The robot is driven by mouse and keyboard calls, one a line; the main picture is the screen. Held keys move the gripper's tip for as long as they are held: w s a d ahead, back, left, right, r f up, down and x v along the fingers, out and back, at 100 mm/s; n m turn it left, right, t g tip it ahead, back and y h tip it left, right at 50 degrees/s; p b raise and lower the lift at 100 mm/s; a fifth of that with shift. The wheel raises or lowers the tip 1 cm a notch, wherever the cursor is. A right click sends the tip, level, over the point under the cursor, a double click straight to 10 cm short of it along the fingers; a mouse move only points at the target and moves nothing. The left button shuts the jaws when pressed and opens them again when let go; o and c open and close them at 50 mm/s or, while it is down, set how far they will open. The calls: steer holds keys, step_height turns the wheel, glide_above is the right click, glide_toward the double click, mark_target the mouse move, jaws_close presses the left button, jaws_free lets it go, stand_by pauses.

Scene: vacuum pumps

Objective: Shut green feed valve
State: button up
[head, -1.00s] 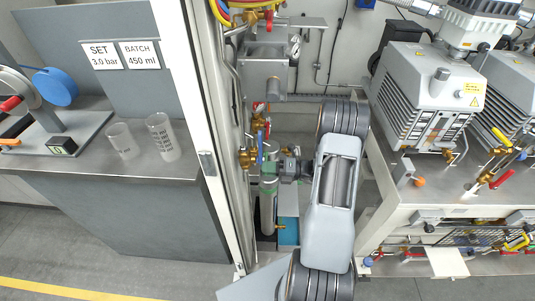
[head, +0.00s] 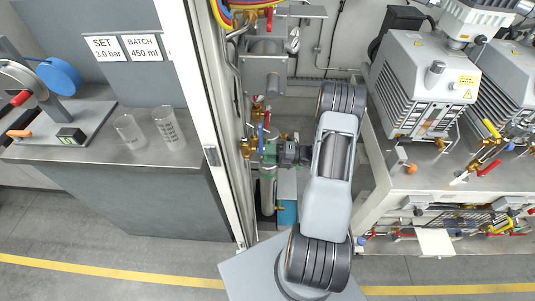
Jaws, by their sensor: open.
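A green part (head: 269,156) sits low in the narrow bay between the white post and the right-hand bench, at the top of a pale cylinder (head: 267,190). I cannot tell whether it is the feed valve's handle or the cylinder's shoulder. My gripper (head: 279,152), small and dark, is open at the end of my arm, pointing left, right beside the green part. I cannot tell whether they touch; its fingertips are too small to make out. A blue lever (head: 260,138) stands upright just above left, by brass fittings (head: 246,147).
A white post (head: 205,130) borders the bay on the left. A grey box (head: 262,75) hangs above. A teal box (head: 287,212) stands on the floor. The right bench (head: 400,185) carries pumps (head: 425,85). Two beakers (head: 165,128) stand on the left counter.

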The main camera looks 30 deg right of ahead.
steer(key=shift+d, duration=0.15)
steer(key=shift+v, duration=0.8)
steer(key=shift+s, duration=0.1)
steer(key=shift+p+v, duration=0.4)
steer(key=shift+v, duration=2.6)
